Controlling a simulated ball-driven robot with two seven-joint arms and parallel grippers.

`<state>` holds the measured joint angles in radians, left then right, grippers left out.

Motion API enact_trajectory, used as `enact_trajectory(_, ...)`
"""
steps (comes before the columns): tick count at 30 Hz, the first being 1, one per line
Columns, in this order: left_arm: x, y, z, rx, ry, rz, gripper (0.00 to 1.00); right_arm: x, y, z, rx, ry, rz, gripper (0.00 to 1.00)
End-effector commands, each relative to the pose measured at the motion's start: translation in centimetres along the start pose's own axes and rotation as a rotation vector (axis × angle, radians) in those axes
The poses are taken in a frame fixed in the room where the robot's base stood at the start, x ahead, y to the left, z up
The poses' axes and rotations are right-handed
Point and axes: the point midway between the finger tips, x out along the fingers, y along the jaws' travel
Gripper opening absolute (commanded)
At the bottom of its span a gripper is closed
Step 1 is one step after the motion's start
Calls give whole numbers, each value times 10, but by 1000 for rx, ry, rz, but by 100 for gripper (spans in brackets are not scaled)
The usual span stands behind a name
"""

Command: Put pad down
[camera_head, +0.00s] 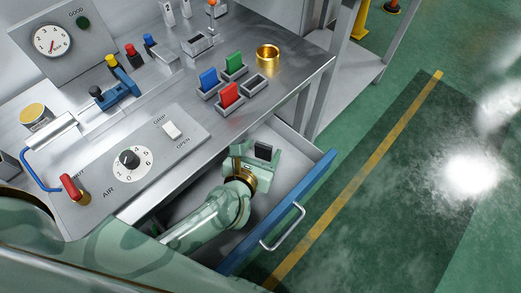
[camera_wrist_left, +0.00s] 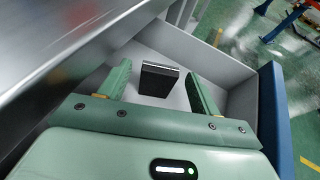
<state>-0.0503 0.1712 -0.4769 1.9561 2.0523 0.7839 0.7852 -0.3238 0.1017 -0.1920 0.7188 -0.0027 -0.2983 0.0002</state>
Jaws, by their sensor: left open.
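A black pad (camera_head: 263,151) with a pale top edge is in the open drawer (camera_head: 313,178). In the left wrist view the pad (camera_wrist_left: 157,82) stands between the two fingers of my left gripper (camera_wrist_left: 158,70), with a gap on each side. My left gripper (camera_head: 257,156) is open and reaches down into the drawer; its fingers do not touch the pad. The pad's lower part is partly hidden in the head view. My right gripper is not in view.
On the metal bench are a blue pad (camera_head: 208,79), a green pad (camera_head: 234,64) and a red pad (camera_head: 229,94) in grey holders. An empty grey holder (camera_head: 257,86) and a brass ring (camera_head: 268,55) are near them. The blue drawer front (camera_head: 290,207) bounds the drawer.

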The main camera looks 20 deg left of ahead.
Motion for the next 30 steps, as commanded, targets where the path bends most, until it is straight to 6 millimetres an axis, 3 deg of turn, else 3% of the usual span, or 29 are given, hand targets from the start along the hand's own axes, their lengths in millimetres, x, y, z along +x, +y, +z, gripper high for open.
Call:
enact_trajectory(5,-21,0,5,-1,0,-1,63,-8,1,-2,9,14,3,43)
enact_trajectory(12,-79,0,5,0,0,-1,63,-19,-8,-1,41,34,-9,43)
enact_trajectory(18,-112,0,3,-1,0,0,63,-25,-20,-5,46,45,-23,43)
enact_trajectory(30,-121,0,2,-1,0,0,63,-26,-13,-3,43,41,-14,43)
